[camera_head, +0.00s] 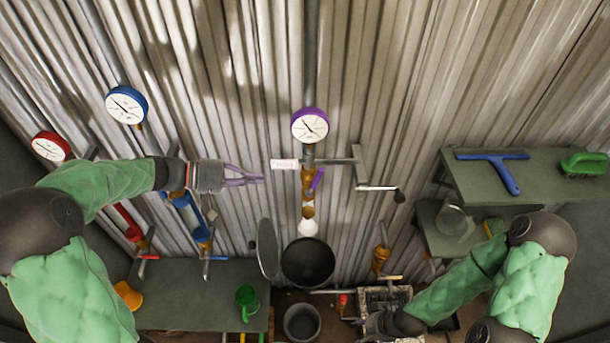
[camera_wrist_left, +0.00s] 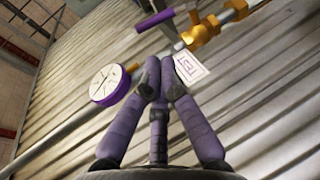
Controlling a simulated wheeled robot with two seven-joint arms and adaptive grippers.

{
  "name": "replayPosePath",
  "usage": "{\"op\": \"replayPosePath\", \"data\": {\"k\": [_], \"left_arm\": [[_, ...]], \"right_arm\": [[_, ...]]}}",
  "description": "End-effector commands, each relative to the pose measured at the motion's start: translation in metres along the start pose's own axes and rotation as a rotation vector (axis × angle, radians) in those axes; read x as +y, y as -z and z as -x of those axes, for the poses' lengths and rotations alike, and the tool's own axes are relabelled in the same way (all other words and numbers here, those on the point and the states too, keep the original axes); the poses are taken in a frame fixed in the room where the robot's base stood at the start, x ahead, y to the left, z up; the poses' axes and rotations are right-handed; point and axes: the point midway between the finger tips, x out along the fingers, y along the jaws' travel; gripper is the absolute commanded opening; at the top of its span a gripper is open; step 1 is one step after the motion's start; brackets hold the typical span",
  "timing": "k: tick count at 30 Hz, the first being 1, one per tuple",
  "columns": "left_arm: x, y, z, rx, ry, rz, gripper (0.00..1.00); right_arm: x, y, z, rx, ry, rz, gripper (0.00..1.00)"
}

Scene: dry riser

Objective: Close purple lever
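The purple lever (camera_head: 318,179) sits on a brass valve (camera_head: 308,186) below a purple-rimmed gauge (camera_head: 310,125) on the middle pipe. It lies roughly along the pipe, slightly tilted. In the left wrist view the lever (camera_wrist_left: 160,18) is at the top, beside the brass fitting (camera_wrist_left: 203,33); the gauge (camera_wrist_left: 110,86) is at left. My left gripper (camera_head: 263,178) is to the left of the lever, apart from it. Its purple fingertips (camera_wrist_left: 161,64) are together, with nothing seen between them. My right gripper (camera_head: 376,324) is low at right; its fingers are unclear.
A white label (camera_head: 284,164) is between my left gripper and the valve. A horizontal pipe with a crank (camera_head: 378,188) is to the right. A shelf (camera_head: 470,190) stands at right, and a green table (camera_head: 180,305) at lower left.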

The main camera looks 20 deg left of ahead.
Motion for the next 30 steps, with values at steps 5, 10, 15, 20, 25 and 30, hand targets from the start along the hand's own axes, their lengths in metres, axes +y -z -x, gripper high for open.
{"op": "replayPosePath", "data": {"k": [5,10,15,20,25,30], "left_arm": [[0.017,0.001,0.005,0.008,-0.04,-0.034,0.0],[0.018,0.001,-0.014,0.005,-0.04,-0.031,0.0],[0.019,0.0,-0.045,0.002,-0.038,-0.03,0.0],[0.021,0.001,-0.075,0.002,-0.039,-0.029,0.0],[0.021,0.001,-0.104,0.004,-0.037,-0.029,0.0],[0.022,0.002,-0.123,0.006,-0.037,-0.03,0.0]], "right_arm": [[0.0,0.0,0.001,0.0,0.0,0.0,0.5],[-0.002,0.0,0.006,0.0,0.0,0.0,0.5],[-0.005,0.0,0.013,0.0,0.0,0.0,0.5],[-0.007,-0.001,0.02,0.0,0.0,0.0,0.5],[-0.01,-0.001,0.027,0.0,0.0,0.0,0.5],[-0.011,-0.001,0.032,0.0,0.0,0.0,0.5]]}}
